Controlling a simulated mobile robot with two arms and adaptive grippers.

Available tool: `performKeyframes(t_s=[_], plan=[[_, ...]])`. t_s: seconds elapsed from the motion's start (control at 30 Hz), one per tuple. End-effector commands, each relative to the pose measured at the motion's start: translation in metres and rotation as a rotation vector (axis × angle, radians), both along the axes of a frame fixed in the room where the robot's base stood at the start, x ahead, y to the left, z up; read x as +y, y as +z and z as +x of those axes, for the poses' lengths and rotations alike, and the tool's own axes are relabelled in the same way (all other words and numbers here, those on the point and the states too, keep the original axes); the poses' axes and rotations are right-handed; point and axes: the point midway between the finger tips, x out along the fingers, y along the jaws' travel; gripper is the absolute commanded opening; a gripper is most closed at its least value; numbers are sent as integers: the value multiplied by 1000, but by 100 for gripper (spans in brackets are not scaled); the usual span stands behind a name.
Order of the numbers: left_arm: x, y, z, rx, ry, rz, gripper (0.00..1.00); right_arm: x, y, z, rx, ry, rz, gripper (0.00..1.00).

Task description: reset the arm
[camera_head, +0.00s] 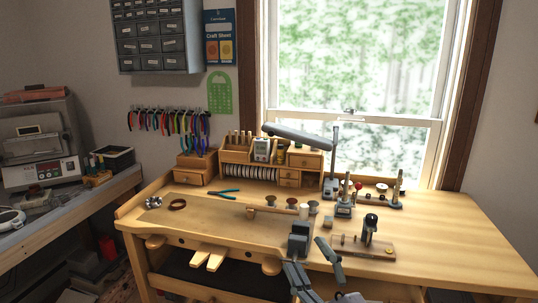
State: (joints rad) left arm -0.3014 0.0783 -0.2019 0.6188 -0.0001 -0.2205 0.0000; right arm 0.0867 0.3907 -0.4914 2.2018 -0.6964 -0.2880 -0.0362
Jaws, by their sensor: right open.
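My right gripper (309,257) reaches in from the bottom edge, right of centre, in the head view. Its two grey fingers are spread apart, and I see nothing held between them. My left gripper is not in view.
Right of the gripper a small wooden board with a dark device (370,229) stands on the bench. A wooden organizer (236,152) stands at the back. The bench's right end is clear.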

Motion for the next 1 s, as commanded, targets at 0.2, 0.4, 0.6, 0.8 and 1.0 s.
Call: performKeyframes(t_s=[0.2, 0.4, 0.6, 0.8, 1.0], plan=[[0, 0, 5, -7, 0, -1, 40, -91, -136, -25, 631, -339, 327, 59], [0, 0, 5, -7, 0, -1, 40, -123, -232, -99, 1077, -532, 468, 59], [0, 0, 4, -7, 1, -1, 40, -130, -280, -170, 1376, -639, 530, 59], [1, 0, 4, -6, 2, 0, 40, -129, -306, -236, 1620, -716, 562, 59], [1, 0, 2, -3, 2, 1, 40, -127, -349, -247, 1709, -743, 559, 59]])
